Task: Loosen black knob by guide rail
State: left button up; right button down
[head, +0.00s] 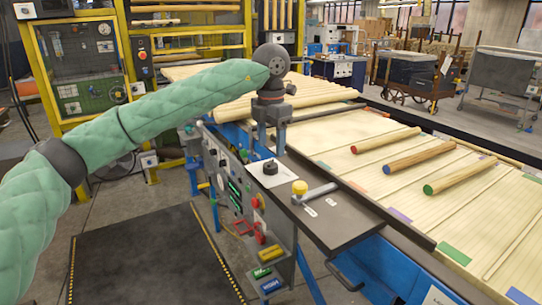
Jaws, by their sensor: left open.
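A short black knob (270,167) stands on a pale square plate (271,177) at the machine's near left edge. My left gripper (271,143) points down just above the knob, with its fingers open and apart. It looks empty, and a small gap seems to show between the fingertips and the knob. A grey rail (325,115) runs to the right behind the gripper, along the front of the wooden rods; I cannot tell whether it is the guide rail. My right gripper is out of view.
A yellow knob (299,187) and a grey lever (318,194) sit on the dark panel just right of the plate. Several turned rods (420,155) lie on the slatted bed. A control panel (235,185) is below the edge. A dark mat (150,255) lies clear on the floor.

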pick_arm(q)
jog(key=shift+r, duration=1.05)
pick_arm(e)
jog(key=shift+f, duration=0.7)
